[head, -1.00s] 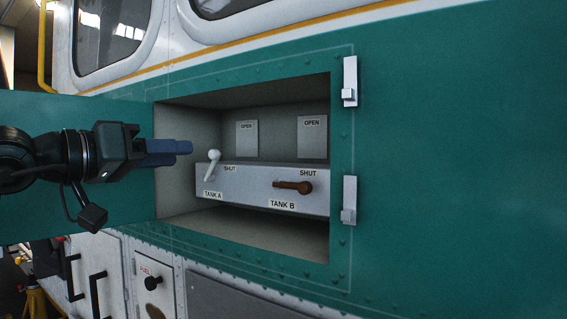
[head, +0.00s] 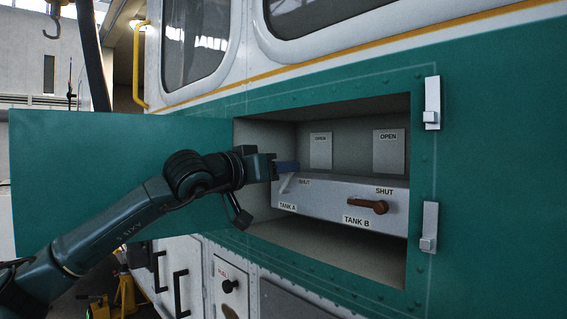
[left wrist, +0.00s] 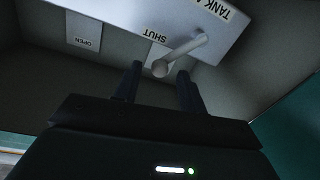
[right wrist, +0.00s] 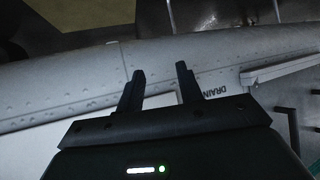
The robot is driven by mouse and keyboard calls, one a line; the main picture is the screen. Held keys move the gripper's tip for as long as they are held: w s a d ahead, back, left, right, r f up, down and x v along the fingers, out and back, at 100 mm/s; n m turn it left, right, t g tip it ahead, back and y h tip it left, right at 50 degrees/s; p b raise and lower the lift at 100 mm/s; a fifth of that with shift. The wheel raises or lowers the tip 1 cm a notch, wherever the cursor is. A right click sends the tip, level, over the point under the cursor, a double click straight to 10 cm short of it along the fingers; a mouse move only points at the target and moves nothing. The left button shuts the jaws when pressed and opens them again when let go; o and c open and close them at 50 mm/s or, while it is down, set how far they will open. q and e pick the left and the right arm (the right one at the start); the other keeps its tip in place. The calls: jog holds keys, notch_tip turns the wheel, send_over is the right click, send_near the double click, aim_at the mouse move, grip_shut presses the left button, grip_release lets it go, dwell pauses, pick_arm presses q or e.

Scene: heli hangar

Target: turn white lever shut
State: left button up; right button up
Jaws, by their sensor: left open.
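The white lever (head: 286,184) stands up from the grey valve box (head: 325,204) above the TANK A label, its upper end hidden behind my left gripper (head: 287,166) in the head view. In the left wrist view, the lever (left wrist: 186,50) points its round knob toward the gap between the two open fingers (left wrist: 159,78). I cannot tell whether either finger touches it. A SHUT label (head: 304,182) is right of the lever, and an OPEN plate (head: 321,150) is on the back wall. My right gripper (right wrist: 160,72) is open and empty, away from the box.
A brown lever (head: 368,206) lies sideways above the TANK B label on the same box. The recess edges surround the box. A green door (head: 100,165) stands open at left, behind my left arm. Two latches (head: 431,103) are right of the opening. A hull marked DRAIN (right wrist: 225,90) is beyond my right gripper.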

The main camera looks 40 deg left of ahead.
pick_arm(q)
jog(key=shift+w, duration=0.75)
jog(key=shift+c, duration=0.3)
jog(key=shift+f, duration=0.1)
grip_shut()
